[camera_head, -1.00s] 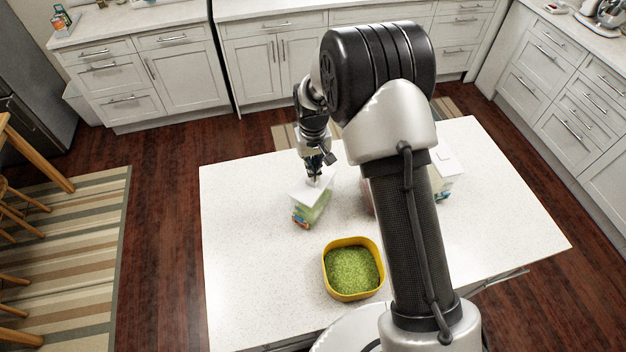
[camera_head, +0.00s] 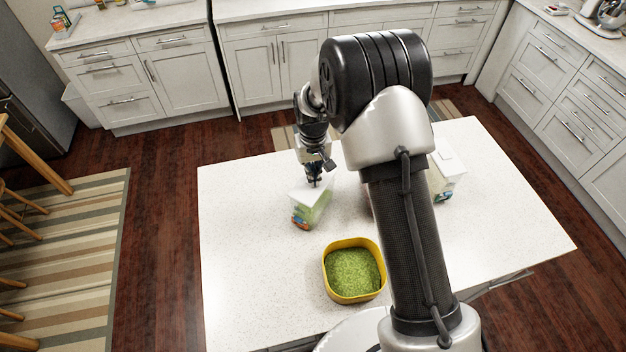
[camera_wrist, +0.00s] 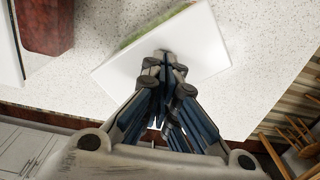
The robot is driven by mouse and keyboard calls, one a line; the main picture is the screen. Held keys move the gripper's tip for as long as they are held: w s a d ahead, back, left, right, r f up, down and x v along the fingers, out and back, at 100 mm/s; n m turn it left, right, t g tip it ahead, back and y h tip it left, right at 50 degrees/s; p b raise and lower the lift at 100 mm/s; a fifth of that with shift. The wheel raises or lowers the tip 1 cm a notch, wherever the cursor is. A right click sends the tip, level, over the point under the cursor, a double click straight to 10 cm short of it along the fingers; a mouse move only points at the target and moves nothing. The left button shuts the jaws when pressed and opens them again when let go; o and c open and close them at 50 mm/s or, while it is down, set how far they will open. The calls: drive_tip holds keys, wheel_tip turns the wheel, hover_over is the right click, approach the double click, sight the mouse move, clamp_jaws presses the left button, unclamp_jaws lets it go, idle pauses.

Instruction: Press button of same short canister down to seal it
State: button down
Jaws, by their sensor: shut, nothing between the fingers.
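A short canister (camera_head: 310,211) with a clear body, green contents and a white lid stands upright on the white island. Its square white lid also fills the middle of the wrist view (camera_wrist: 205,42). My gripper (camera_head: 314,181) is shut and points down at the lid. In the wrist view the closed fingertips (camera_wrist: 165,58) are over the middle of the lid and hide the button. I cannot tell for sure whether the tips touch it.
A yellow bowl (camera_head: 328,272) of green contents stands in front of the canister. Another white-lidded canister (camera_head: 445,172) stands to the right, partly behind my arm. A dark red object (camera_wrist: 45,25) is at the upper left of the wrist view. The island's left side is clear.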

drive_tip(key=shift+f, duration=0.25)
drive_tip(key=shift+r+p, duration=2.05)
drive_tip(key=shift+r, duration=1.8)
drive_tip(key=s+d+r+m+t+b, duration=0.1)
drive_tip(key=s+d+r+b, duration=0.2)
drive_tip(key=s+r+b, duration=0.25)
drive_tip(key=s+d+r+t+b, duration=0.1)
drive_tip(key=s+d+r+b, duration=0.3)
drive_tip(key=s+r+b, duration=0.15)
drive_tip(key=s+d+f+t+b, duration=0.1)
drive_tip(key=s+f+b, duration=0.1)
drive_tip(key=s, duration=0.4)
drive_tip(key=s+d+f+m+b, duration=0.1)
drive_tip(key=s+f+b, duration=0.1)
drive_tip(key=s+b, duration=0.2)
drive_tip(key=s+d+f+t+b, duration=0.1)
drive_tip(key=s+d+f+b, duration=0.1)
drive_tip(key=s, duration=0.8)
drive_tip(key=shift+t+b, duration=0.3)
drive_tip(key=shift+b, duration=0.6)
